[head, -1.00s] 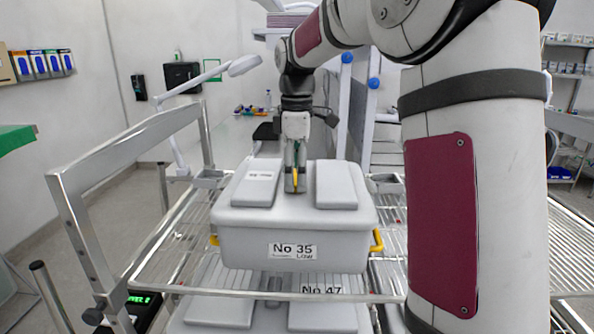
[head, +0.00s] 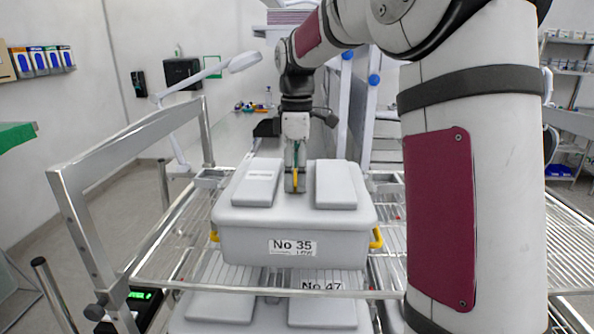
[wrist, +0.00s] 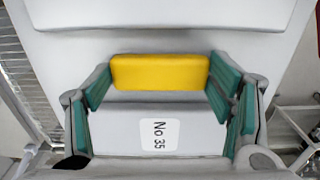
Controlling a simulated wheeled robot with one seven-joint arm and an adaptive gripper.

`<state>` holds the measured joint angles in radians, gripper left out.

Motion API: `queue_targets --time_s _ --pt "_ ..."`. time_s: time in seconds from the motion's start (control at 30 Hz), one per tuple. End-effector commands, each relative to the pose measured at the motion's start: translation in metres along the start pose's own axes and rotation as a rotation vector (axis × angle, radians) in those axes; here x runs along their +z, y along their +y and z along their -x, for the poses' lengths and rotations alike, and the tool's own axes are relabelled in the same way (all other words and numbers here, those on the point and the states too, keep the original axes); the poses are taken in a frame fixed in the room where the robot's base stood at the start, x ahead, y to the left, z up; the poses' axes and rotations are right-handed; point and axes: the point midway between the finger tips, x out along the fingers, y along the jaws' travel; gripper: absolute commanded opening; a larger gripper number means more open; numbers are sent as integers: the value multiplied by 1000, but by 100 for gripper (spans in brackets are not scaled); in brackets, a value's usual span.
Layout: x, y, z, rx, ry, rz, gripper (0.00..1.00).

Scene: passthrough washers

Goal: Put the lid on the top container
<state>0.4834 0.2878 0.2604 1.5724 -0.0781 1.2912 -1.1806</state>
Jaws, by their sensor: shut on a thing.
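The grey lid (head: 335,187) has two raised pads and lies level over the top container (head: 297,244), a grey bin labelled "No 35" with yellow side handles. I see no clear gap between lid and bin. My gripper (head: 295,182) points down between the two pads at the lid's middle. In the wrist view, the teal fingers of my gripper (wrist: 160,85) are shut on the lid's yellow handle (wrist: 160,73). The lid's own "No 35" label (wrist: 159,135) shows below it. The rear rim of the bin is hidden by the lid.
A second container marked "No 47" (head: 322,285) is below on a lower level. A metal wire rack (head: 180,235) surrounds the bins, with a raised metal frame (head: 125,140) at left and a rail across the front. A wall dispenser (head: 182,76) is behind.

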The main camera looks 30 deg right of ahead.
Motion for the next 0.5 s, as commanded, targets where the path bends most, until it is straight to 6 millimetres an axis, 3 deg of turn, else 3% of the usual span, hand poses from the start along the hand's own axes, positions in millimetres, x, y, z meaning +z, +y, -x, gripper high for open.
queue_targets --time_s 0.5 --pt "0 0 -5 1 0 0 16"
